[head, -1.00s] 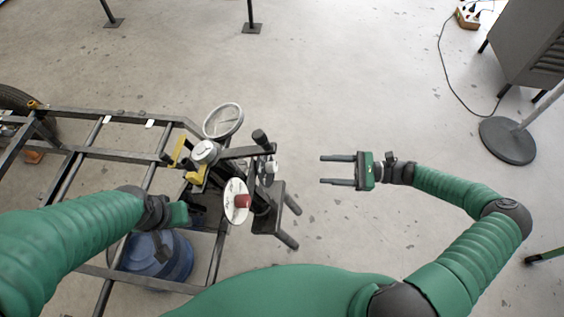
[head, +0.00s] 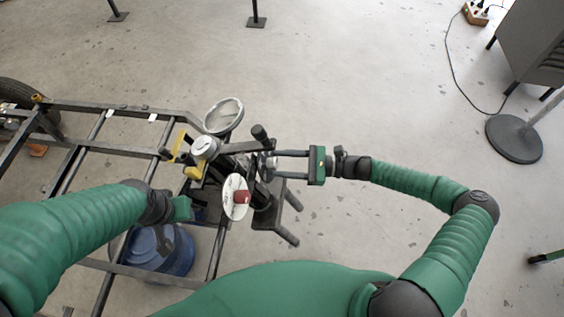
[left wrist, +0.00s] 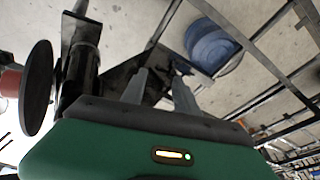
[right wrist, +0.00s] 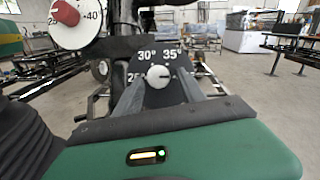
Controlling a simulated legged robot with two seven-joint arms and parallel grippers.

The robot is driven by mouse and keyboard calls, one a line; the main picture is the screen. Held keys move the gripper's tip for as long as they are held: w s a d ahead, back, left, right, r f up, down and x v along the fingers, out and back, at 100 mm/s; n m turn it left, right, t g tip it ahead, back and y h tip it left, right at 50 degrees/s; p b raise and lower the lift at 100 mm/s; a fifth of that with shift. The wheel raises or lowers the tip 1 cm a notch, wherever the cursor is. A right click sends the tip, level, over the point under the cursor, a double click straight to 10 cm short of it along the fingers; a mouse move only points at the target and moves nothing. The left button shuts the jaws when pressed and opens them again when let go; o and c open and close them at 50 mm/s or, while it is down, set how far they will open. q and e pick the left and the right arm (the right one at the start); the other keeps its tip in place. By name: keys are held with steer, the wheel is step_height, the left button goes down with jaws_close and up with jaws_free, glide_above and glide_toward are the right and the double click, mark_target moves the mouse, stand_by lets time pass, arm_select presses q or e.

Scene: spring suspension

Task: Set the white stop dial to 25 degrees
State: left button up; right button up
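In the head view the dial is on the right side of the rig, mostly hidden. My right gripper (head: 276,163) is open, its fingers (right wrist: 160,92) reaching toward the dial on either side; contact is unclear. My left gripper (left wrist: 162,88) is open and empty, left of the rig, its fingers largely hidden in the head view.
A white disc (head: 234,198) with a red knob (head: 242,197) and its own numbers stands beside the dial. A round gauge (head: 223,115), yellow parts (head: 194,173), black handles and the metal frame (head: 110,267) crowd the left. A blue container (head: 160,250) sits below.

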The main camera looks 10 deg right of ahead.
steer(key=shift+a, duration=0.2)
steer(key=c, duration=0.5)
jaws_close()
